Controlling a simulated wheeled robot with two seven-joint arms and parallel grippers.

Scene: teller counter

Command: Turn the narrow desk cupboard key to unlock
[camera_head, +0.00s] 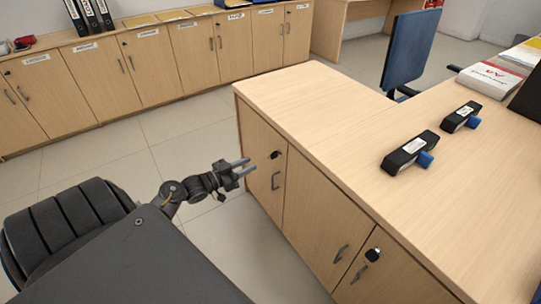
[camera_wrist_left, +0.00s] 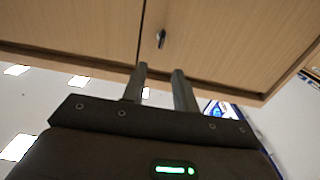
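The narrow desk cupboard door (camera_head: 259,150) is the light wood door at the desk's left end, and it is closed. In the left wrist view, which is upside down, the key (camera_wrist_left: 161,39) shows beside the gap between two doors. My left gripper (camera_head: 250,166) is open and empty, its two fingers pointing toward the door. In the wrist view the fingers (camera_wrist_left: 160,72) are apart, with the key beyond the space between them. They look clear of the key. My right gripper is not in view.
A second key (camera_head: 373,255) sits in another desk door at right. Two black objects with blue parts (camera_head: 410,151) (camera_head: 460,117) lie on the desktop (camera_head: 330,110). A blue chair (camera_head: 410,48) stands behind. Low cupboards (camera_head: 145,65) line the back; tiled floor between is free.

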